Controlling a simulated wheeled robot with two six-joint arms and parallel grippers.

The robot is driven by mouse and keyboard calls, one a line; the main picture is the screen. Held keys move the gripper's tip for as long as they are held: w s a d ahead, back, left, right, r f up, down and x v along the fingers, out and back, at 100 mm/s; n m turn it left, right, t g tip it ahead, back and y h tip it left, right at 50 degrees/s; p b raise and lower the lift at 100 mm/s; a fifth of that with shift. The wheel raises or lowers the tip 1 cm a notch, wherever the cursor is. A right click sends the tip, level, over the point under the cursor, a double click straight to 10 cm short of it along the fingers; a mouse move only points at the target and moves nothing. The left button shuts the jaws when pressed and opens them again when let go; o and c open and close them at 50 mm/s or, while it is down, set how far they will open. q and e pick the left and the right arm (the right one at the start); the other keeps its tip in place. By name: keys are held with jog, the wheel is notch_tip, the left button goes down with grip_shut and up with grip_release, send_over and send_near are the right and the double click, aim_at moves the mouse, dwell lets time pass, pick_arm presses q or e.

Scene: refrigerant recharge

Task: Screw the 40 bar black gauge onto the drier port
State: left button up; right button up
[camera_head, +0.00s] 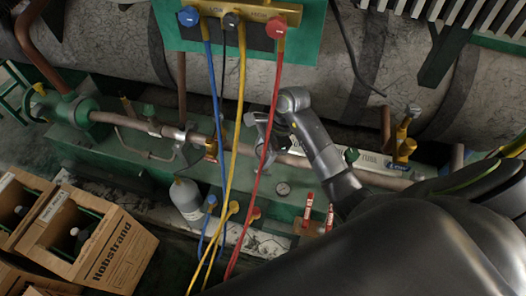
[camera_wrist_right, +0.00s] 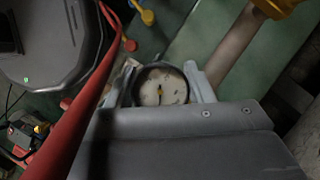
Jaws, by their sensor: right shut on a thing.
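A brass fitting (camera_head: 211,149) sits on the pipe (camera_head: 285,158) to the left of the gripper. I cannot tell whether it is the drier port. My left gripper is not in view.
Another gauge (camera_head: 283,188) lies on the green ledge. Blue, yellow and red hoses hang from the manifold (camera_head: 235,12); the red hose (camera_wrist_right: 78,105) passes close to my right gripper. A grey bottle (camera_head: 186,198), red-topped items (camera_head: 308,210) and cardboard boxes (camera_head: 90,240) stand below.

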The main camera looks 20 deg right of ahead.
jog(key=shift+m+t+p, duration=0.3)
jog(key=shift+m+t, duration=0.1)
jog(key=shift+m, duration=0.7)
jog(key=shift+m+t, duration=0.3)
jog(key=shift+m, duration=0.4)
jog(key=shift+h, duration=0.3)
jog(key=shift+m+t+p, duration=0.4)
jog(key=shift+m+p, duration=0.2)
jog(key=shift+m, duration=0.5)
jog(key=shift+w+f+m+h, duration=0.1)
jog(key=shift+m+h, duration=0.2)
jog(key=shift+m, duration=0.4)
